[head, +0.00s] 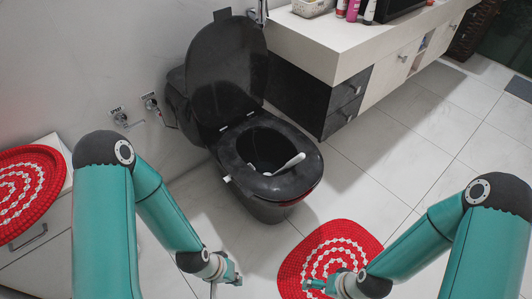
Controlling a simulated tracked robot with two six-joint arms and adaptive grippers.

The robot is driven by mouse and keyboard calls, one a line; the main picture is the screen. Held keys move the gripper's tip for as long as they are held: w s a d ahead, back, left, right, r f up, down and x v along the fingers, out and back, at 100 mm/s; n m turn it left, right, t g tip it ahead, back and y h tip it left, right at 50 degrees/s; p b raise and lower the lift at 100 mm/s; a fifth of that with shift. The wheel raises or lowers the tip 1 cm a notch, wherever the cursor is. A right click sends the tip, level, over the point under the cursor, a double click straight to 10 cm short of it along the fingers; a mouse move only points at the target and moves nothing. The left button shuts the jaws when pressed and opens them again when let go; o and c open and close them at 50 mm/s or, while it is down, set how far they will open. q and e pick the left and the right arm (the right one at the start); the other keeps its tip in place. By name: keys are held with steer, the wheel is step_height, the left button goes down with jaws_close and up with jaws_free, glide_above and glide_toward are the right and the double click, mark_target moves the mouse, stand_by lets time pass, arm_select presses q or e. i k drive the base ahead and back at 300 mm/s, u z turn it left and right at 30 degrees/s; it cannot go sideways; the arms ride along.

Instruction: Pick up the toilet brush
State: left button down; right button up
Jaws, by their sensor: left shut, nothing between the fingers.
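The toilet brush (289,163) appears as a white stick with a thicker rounded end, lying slanted across the right side of the black toilet's (230,148) open bowl. Its lower left end reaches the dark inside of the bowl, where detail is hard to see. The toilet lid is up. My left gripper (236,278) is shut and empty, low in front of the toilet and well apart from the brush. My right gripper (309,285) is over the red mat, also apart from the brush; its fingers are too small and overlapped to tell open from shut.
A red and white mat (334,236) lies on the tiled floor before the toilet. A counter (329,48) with dark drawers stands close on the toilet's right, bottles on top. A cabinet with another red mat (38,170) is at left. Floor at right is clear.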

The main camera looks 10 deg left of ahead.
mark_target(301, 156)
steer(key=u, duration=0.6)
steer(key=i, duration=0.9)
steer(key=z, duration=0.25)
